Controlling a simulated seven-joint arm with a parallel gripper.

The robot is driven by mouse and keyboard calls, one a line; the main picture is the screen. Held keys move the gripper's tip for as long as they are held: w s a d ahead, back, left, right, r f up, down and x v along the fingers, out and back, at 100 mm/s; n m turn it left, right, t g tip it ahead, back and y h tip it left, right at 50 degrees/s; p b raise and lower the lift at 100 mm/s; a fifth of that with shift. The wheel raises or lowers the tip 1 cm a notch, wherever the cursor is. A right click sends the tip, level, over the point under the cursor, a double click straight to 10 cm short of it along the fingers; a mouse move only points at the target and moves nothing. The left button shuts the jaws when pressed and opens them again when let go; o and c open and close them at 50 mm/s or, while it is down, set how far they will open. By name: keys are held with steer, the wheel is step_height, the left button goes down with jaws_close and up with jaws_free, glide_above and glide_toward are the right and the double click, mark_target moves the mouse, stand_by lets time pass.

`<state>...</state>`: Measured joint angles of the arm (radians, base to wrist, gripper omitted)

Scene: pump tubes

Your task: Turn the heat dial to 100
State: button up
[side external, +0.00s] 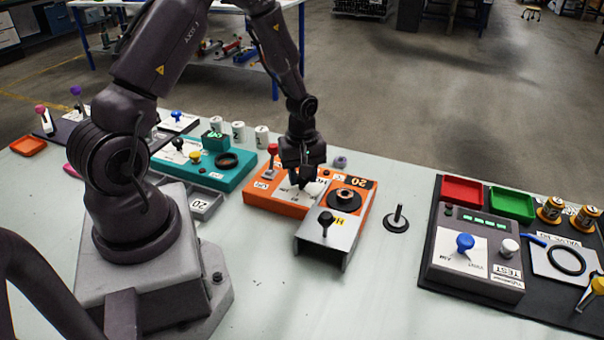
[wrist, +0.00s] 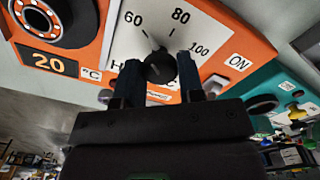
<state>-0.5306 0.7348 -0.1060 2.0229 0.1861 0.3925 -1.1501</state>
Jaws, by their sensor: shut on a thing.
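The heat dial is a black knob (wrist: 158,66) on a white scale panel (wrist: 215,62) marked 60, 80 and 100 in the wrist view. My gripper (wrist: 159,76) is shut on the knob, one finger on each side. The knob's tip points up the picture, roughly between 60 and 80; its exact setting is hard to tell. In the side view my gripper (side external: 301,176) reaches straight down onto the orange heater box (side external: 262,198) and hides the knob. A display (wrist: 50,63) beside the scale reads 20 °C.
A red-topped lever (side external: 272,150) stands on the box's left end, close to my gripper. A black ring (side external: 345,196) and a grey bracket with a black knob (side external: 327,219) are to the right. A teal box (side external: 232,174) stands left. A black-based peg (side external: 396,220) stands on the table.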

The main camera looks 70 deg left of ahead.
steer(key=m, duration=1.1)
steer(key=shift+m, duration=0.4)
steer(key=m, duration=1)
steer(key=shift+m, duration=0.4)
steer(key=o, duration=0.9)
step_height(320, 180, up, 13)
steer(key=shift+r, duration=0.1)
